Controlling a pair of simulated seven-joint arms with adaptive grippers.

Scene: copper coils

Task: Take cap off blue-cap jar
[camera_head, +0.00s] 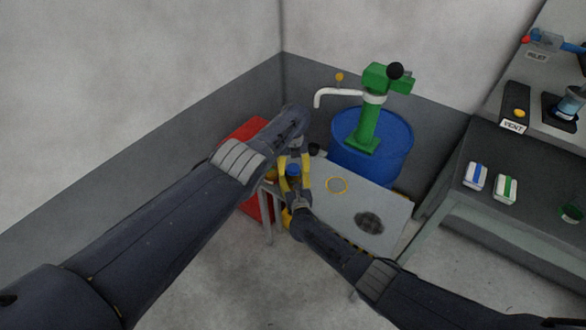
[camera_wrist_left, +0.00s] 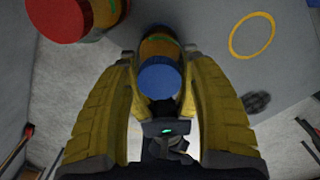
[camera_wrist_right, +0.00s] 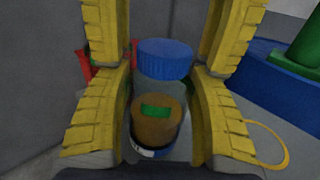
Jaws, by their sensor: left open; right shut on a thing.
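The blue-cap jar has an amber body with a green patch and a blue cap; the cap (camera_wrist_left: 160,78) and body (camera_wrist_left: 158,46) show in the left wrist view. The right wrist view shows the cap (camera_wrist_right: 165,58) above the body (camera_wrist_right: 157,122); I cannot tell whether the cap is loose. My right gripper (camera_wrist_right: 160,140) is shut on the jar body, which is upright. My left gripper (camera_wrist_left: 160,95) is open above, its fingers on either side of the cap. In the head view both grippers crowd the jar, and only the blue cap (camera_head: 293,169) shows clearly.
A red-capped jar (camera_wrist_left: 62,16) stands close beside. The grey table (camera_head: 390,205) bears a yellow ring (camera_head: 337,185) and a dark round patch (camera_head: 369,222). A blue drum (camera_head: 390,165) with a green pump (camera_head: 368,125) stands behind. A red box (camera_head: 245,138) is at the left.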

